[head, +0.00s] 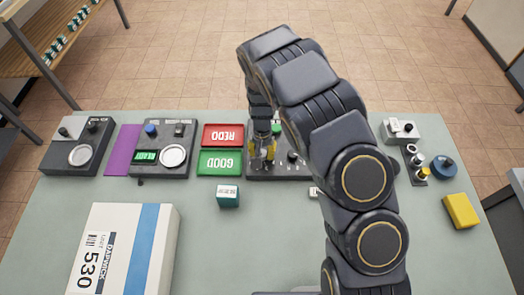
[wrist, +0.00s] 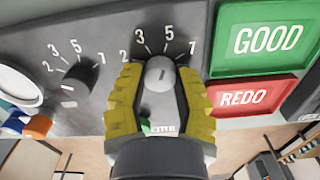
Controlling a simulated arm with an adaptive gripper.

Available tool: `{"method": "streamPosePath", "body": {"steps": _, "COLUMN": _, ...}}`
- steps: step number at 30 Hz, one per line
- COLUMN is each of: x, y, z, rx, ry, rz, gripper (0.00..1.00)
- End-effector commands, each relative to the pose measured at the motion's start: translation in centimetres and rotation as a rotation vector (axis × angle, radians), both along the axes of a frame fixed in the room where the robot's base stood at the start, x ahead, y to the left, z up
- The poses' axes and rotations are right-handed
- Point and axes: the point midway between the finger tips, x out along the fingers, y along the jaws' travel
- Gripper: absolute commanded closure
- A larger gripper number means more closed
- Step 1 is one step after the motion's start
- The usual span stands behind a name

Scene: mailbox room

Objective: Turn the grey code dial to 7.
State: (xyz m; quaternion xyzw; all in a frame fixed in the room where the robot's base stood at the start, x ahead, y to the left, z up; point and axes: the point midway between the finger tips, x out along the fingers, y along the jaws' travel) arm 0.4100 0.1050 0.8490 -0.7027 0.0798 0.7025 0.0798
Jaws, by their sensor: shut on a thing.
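The grey code dial (wrist: 159,76) is a round knob on a dark panel (wrist: 120,35), with the numbers 2, 3, 5 and 7 in an arc above it in the wrist view. My gripper (wrist: 160,98) has its yellow-padded fingers on either side of the dial and is shut on it. A pale mark shows on the knob's face, but I cannot tell exactly which number it points to. In the head view my gripper (head: 262,153) is lowered onto the dark panel (head: 268,172), hiding the dial.
A black dial (wrist: 80,82) with the same numbers sits left of the grey one in the wrist view. A red REDO tray (head: 222,135) and green GOOD tray (head: 219,162) lie beside the panel. A teal box (head: 228,197) stands in front; a large white parcel (head: 120,250) lies front left.

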Motion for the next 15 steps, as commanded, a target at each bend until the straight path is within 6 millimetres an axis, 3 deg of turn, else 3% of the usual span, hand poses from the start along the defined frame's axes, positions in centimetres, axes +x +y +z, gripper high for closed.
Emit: {"method": "streamPosePath", "body": {"steps": 15, "x": 0.09, "y": 0.0, "z": -0.05, "rx": 0.002, "ry": -0.002, "rz": -0.465, "gripper": 1.0}}
